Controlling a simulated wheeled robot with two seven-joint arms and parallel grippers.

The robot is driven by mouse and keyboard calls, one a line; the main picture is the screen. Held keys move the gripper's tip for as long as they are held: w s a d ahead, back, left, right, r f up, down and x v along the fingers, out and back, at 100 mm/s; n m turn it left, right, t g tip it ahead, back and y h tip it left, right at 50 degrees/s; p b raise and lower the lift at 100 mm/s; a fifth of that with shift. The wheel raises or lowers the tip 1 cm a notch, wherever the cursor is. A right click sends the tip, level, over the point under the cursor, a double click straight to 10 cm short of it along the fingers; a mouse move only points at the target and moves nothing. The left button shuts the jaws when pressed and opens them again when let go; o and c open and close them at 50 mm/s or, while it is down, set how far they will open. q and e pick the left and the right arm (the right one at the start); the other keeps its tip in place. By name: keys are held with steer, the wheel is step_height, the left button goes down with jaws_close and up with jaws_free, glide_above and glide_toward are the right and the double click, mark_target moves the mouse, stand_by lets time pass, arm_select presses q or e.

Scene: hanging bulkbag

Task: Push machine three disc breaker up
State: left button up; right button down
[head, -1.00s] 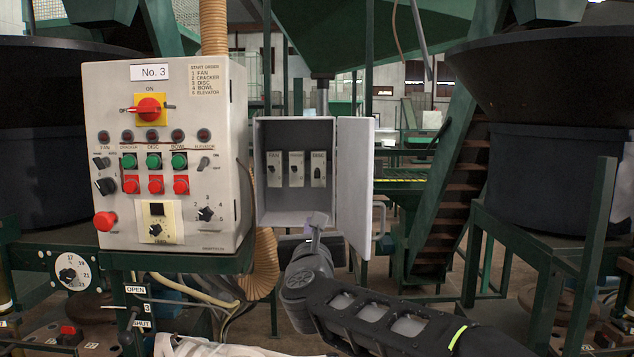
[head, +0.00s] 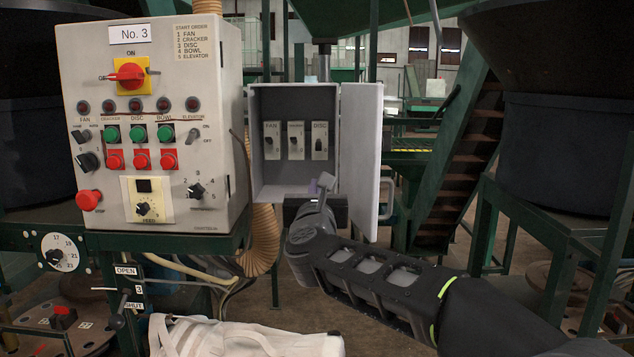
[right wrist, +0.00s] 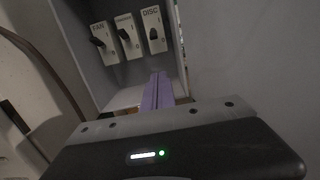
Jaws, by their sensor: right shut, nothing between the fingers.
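The disc breaker (head: 320,142) is the rightmost of three switches in the open grey box of machine No. 3. It also shows in the right wrist view (right wrist: 153,36), with a dark lever under the label DISC. I cannot tell its lever position for sure. My right gripper (head: 325,181) is at the lower front of the box, below the disc breaker and apart from it. Its purple fingers (right wrist: 157,88) are shut and empty, pointing up toward the breakers in the right wrist view. My left gripper is not in view.
The fan breaker (head: 271,141) and cracker breaker (head: 295,141) sit left of the disc breaker. The box door (head: 359,155) stands open on the right. The No. 3 control panel (head: 150,120) is on the left. White fabric (head: 245,338) lies at the bottom.

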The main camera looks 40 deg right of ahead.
mark_target(319, 145)
steer(key=p+x, duration=0.3)
steer(key=x, duration=0.5)
steer(key=shift+d+r, duration=0.1)
steer(key=r, duration=0.1)
steer(key=r+p, duration=0.1)
steer(key=s+a+r+p, duration=0.1)
steer(key=shift+s+r, duration=0.2)
